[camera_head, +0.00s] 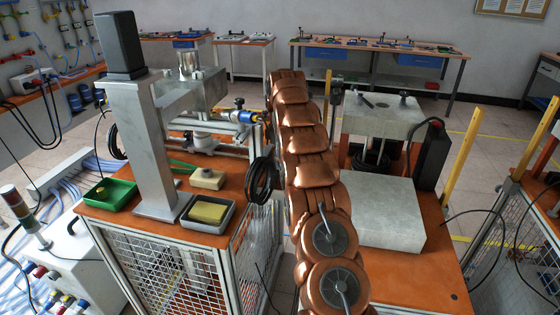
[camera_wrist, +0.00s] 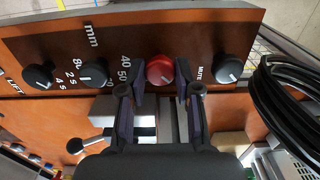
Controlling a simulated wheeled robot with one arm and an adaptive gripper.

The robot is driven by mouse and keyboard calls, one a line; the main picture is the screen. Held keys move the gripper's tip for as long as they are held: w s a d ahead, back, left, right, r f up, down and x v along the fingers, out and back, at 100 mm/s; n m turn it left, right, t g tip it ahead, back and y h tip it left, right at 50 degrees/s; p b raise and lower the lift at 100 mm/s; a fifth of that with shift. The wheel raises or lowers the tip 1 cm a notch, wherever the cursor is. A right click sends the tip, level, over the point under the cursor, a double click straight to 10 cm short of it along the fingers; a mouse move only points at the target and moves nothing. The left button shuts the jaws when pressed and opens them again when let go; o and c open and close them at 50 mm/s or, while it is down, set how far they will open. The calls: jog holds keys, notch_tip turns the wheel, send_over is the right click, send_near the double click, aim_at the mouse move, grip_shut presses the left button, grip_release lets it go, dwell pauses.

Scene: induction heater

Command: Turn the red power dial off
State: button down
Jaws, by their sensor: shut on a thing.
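The red power dial (camera_wrist: 159,70) is a round red knob on a dark orange-brown panel (camera_wrist: 190,28) in the wrist view. My gripper (camera_wrist: 160,78) has one dark finger on each side of the knob and is shut on it. The knob's lower part lies between the fingers. Neither the dial nor my gripper can be made out in the head view, where the copper-coloured arm covers the middle. I cannot read the dial's pointer position.
Black knobs (camera_wrist: 94,73) and (camera_wrist: 38,76) lie left of the dial, and another black knob (camera_wrist: 229,69) marked MUTE lies close on its right. A coil of black cable (camera_wrist: 290,95) hangs at the right. A grey block (camera_head: 385,212) stands on the bench right of the arm.

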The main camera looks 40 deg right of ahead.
dwell(0.4)
jog(key=c, duration=0.8)
grip_release()
